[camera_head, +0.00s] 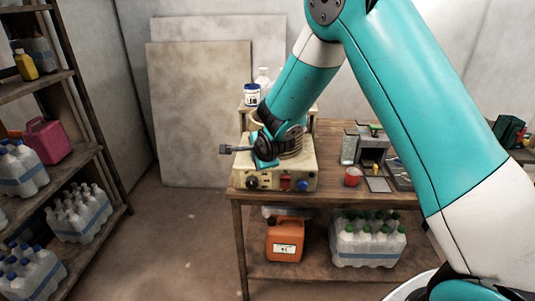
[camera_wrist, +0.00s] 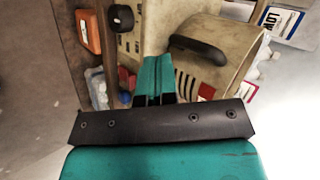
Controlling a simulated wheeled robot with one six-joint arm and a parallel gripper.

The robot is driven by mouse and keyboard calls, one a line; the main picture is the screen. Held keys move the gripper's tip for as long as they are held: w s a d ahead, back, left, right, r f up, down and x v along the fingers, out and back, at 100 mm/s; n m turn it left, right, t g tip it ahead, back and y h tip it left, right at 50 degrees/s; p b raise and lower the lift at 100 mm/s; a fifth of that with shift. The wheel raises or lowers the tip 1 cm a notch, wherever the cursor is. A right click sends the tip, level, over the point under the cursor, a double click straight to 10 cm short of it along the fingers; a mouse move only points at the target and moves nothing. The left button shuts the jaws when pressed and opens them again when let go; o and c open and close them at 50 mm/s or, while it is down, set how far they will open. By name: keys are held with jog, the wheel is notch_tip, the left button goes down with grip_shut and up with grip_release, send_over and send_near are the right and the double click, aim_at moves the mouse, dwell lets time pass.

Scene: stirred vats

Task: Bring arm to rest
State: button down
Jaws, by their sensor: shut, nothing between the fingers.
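My teal and white arm reaches from the right edge over the wooden table (camera_head: 236,196) in the head view. My gripper (camera_head: 266,162) is at the front of the beige stirrer unit (camera_head: 270,179), which carries a beige vat (camera_head: 294,153) partly hidden by my wrist. In the wrist view my gripper (camera_wrist: 154,84) shows its teal fingers together with nothing between them. The vat (camera_wrist: 232,62) and the unit's front panel (camera_wrist: 130,42) lie beyond the fingers. I cannot tell whether the fingers touch the unit.
An orange canister (camera_head: 285,239) and green-capped bottles (camera_head: 367,242) stand on the table's lower shelf. A red cup (camera_head: 352,177) and small equipment (camera_head: 374,146) are on the table's right. Shelves (camera_head: 88,144) fill the left; the floor between is clear.

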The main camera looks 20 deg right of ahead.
jog(key=s+a+r+n+g+y, duration=0.1)
jog(key=s+a+r+n+g, duration=0.2)
jog(key=s+n, duration=0.5)
jog(key=s+a+r+n+g+y+b, duration=0.1)
jog(key=s+r+n, duration=0.5)
jog(key=s, duration=1)
jog(key=s+a+r+n+g+y, duration=0.2)
jog(key=s+a+r+n+g, duration=0.2)
jog(key=s+n, duration=0.7)
jog(key=s+a+g, duration=0.1)
jog(key=a, duration=0.1)
jog(key=shift+s+a+r+n+y+b, duration=0.15)
jog(key=shift+s+a+n+y+b, duration=0.15)
jog(key=shift+s+n+y+b, duration=0.1)
